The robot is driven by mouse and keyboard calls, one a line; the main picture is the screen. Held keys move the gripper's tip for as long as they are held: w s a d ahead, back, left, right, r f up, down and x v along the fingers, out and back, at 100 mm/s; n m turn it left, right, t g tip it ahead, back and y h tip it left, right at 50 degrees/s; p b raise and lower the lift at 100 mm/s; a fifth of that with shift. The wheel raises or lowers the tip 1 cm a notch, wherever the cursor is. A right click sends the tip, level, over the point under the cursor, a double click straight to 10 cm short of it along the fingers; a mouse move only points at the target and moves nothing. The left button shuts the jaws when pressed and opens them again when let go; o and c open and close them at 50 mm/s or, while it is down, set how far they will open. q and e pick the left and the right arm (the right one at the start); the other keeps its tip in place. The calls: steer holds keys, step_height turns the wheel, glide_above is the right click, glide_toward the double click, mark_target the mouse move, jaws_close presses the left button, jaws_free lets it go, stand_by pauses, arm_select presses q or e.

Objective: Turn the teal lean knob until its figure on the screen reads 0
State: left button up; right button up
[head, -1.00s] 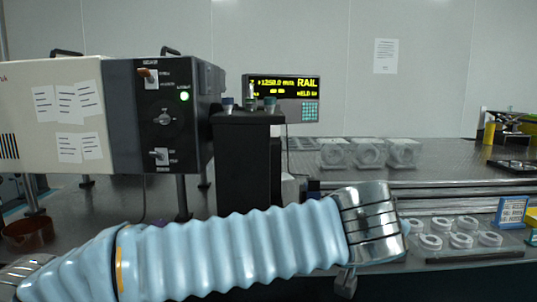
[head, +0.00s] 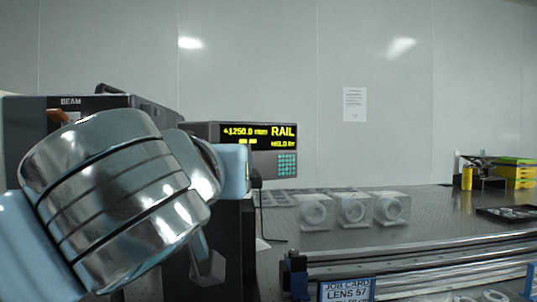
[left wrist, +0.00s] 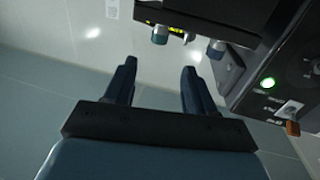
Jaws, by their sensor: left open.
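The screen (head: 262,137) in the head view shows yellow text with "1250.0" and "RAIL"; its smaller figures are too small to read. In the left wrist view two knobs show past my fingers: a teal-looking knob (left wrist: 160,34) and a bluer knob (left wrist: 217,48). I cannot surely tell which is the lean knob. My left gripper (left wrist: 161,80) is open and empty, its fingers short of the knobs and touching neither. In the head view my left arm hides the knobs and the fingertips. My right gripper is not in view.
A dark box (left wrist: 288,85) with a lit green lamp stands beside the knobs in the left wrist view. In the head view clear lens blocks (head: 354,209) stand on the table. A blue job card stand (head: 346,290) is at the front.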

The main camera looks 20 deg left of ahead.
arm_select(q)
steer(key=p+x, duration=0.2)
steer(key=x, duration=1.1)
steer(key=shift+w, duration=0.15)
steer(key=shift+c, duration=0.5)
steer(key=c, duration=0.8)
steer(key=shift+f, duration=0.1)
steer(key=shift+h, duration=0.3)
